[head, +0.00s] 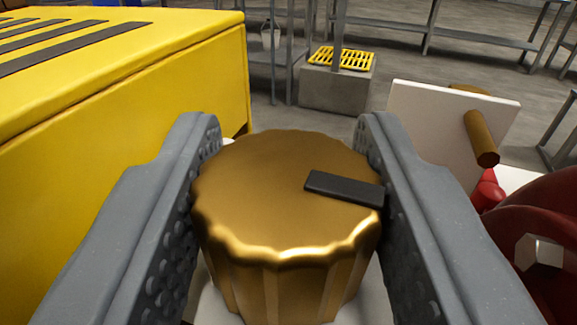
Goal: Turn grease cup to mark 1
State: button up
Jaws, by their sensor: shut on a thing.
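The grease cup (265,195) is a brass, fluted round cap in the middle of the head view. A black pointer bar (345,188) lies on its top and points to the right, close to the right finger. My gripper (287,140) is shut on the cup, with one grey studded finger on its left side and one on its right. The cup stands on a pale base that shows only in small parts below it. I see no scale marks; mark 1 is not visible.
A yellow slotted housing (190,85) fills the left side, close to my left finger. To the right are a white plate (450,125) with a brass pin (482,138) and dark red round parts (530,225). Behind stands a grey block (336,88) with a yellow grate (342,58).

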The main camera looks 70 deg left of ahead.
jog(key=o, duration=1)
jog(key=shift+c, duration=0.2)
jog(key=shift+d, duration=0.1)
jog(key=p+v, duration=0.1)
jog(key=v, duration=1.2)
jog(key=shift+d+p, duration=0.3)
jog(key=shift+p, duration=0.05)
jog(key=shift+s, duration=0.1)
